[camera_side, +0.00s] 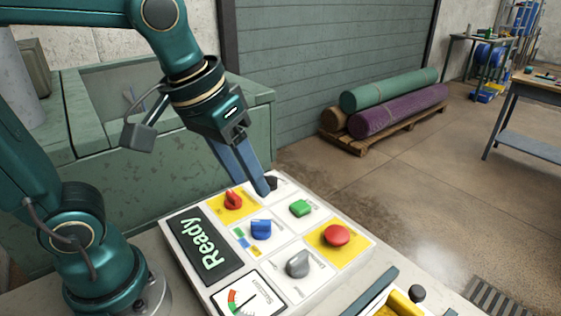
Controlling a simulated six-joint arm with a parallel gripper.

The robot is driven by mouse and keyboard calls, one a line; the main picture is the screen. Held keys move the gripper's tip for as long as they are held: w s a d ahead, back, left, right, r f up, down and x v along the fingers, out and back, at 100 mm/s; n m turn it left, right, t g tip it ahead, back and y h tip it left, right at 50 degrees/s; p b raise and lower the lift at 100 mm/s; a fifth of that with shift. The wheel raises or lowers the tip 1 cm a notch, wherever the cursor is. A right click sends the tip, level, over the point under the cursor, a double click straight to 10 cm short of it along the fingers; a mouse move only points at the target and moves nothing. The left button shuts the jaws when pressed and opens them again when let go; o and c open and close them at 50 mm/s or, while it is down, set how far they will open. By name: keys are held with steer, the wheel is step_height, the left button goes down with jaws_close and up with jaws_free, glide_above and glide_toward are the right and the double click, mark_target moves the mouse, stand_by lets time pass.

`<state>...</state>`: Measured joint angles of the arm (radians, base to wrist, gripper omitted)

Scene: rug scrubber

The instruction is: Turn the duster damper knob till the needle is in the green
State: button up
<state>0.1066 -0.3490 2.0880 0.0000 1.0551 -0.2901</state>
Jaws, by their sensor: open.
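A tilted control panel (275,213) carries several knobs and buttons; their labels are too small to read, so I cannot tell which is the duster damper knob. A red knob (233,199), a blue knob (261,229), a grey knob (298,264) and a dark knob (272,182) show. The gauge (246,298) at the panel's lower left has a red and green band; where its needle rests is hard to tell. My gripper (262,189) points down at the panel's far side, open and empty. Its fingertips are beside the dark knob and partly hide it; contact is unclear.
A green button (300,208) and a round red button (336,236) stand up from the panel. A dark display (206,245) reads "Ready". A tray with a yellow item (402,304) sits at the front right. Rolled rugs (390,98) lie on a pallet behind.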

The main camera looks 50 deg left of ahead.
steer(key=w+d+f+g, duration=0.2)
steer(key=w+d+f, duration=0.1)
steer(key=w+d, duration=0.1)
steer(key=m+g, duration=0.1)
steer(key=g, duration=0.1)
glide_above(298, 257)
step_height(298, 257, down, 4)
steer(key=shift+w+a+f, duration=0.1)
steer(key=shift+w, duration=0.05)
steer(key=shift+f, duration=2.7)
steer(key=shift+m, duration=0.3)
jaws_close()
